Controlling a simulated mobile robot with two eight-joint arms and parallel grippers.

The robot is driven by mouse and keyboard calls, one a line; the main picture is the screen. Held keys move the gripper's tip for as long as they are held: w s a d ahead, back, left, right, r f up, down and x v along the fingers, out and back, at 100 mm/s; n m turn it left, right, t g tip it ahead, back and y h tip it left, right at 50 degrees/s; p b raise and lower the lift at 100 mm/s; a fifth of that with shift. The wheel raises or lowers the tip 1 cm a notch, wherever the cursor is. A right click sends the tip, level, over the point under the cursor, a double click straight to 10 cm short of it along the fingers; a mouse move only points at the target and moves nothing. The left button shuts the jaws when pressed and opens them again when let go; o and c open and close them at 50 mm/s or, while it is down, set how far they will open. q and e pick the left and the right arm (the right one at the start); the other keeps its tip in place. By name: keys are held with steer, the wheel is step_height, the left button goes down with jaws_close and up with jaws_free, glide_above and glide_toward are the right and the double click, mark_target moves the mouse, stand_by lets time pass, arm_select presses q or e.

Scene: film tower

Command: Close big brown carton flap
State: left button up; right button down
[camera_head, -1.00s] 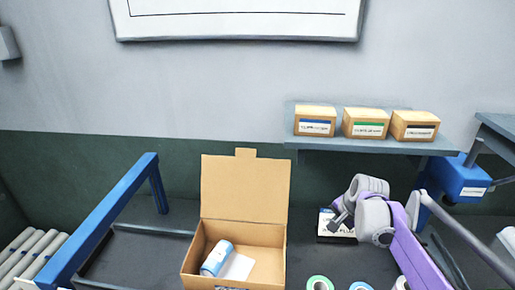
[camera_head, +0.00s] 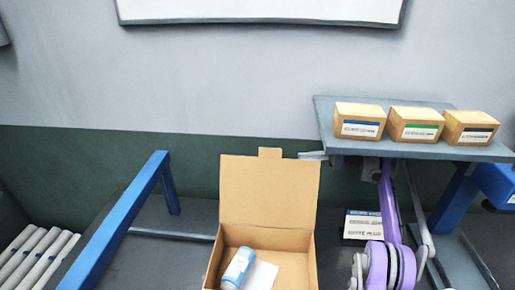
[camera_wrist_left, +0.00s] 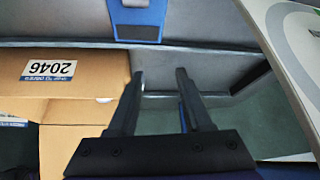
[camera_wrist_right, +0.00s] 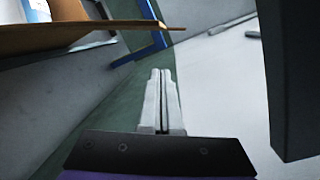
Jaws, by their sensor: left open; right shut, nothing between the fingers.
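The big brown carton (camera_head: 310,262) stands open at the bottom middle of the head view. Its flap (camera_head: 268,190) stands upright at the back, with a small tab on top. Inside lie a blue and white bottle (camera_head: 238,267) and a white sheet (camera_head: 262,276). My right gripper (camera_head: 308,155) is shut and empty, close to the flap's upper right corner; I cannot tell whether it touches. In the right wrist view its fingers (camera_wrist_right: 162,80) are together, below a brown cardboard edge (camera_wrist_right: 75,38). My left gripper (camera_wrist_left: 160,75) is open and empty beside a brown carton side labelled 2046 (camera_wrist_left: 62,80).
A shelf (camera_head: 330,110) with three small cartons (camera_head: 415,124) hangs close above my right forearm. A blue rail (camera_head: 120,220) runs left of the carton, with rollers (camera_head: 35,255) beyond it. A black and white box (camera_head: 362,226) stands right of the carton.

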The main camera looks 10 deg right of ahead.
mark_target(276, 152)
arm_select(q)
steer(key=shift+a+f, duration=0.2)
steer(key=shift+a, duration=0.3)
steer(key=shift+s+d+f+b, duration=0.1)
steer(key=shift+s+f+b, duration=0.3)
steer(key=shift+f, duration=0.15)
steer(key=shift+s+f+b, duration=0.3)
steer(key=shift+f+b, duration=0.1)
steer(key=shift+f, duration=0.1)
arm_select(e)
steer(key=shift+n+g+y, duration=0.5)
steer(key=shift+n+y, duration=0.2)
steer(key=shift+n, duration=0.1)
steer(key=a+r, duration=0.1)
steer(key=a, duration=0.2)
steer(key=a+r, duration=0.1)
steer(key=a, duration=0.2)
steer(key=s+a+r, duration=0.1)
steer(key=a, duration=0.2)
steer(key=shift+a, duration=0.2)
steer(key=shift+w+a, duration=0.15)
steer(key=shift+a, duration=0.4)
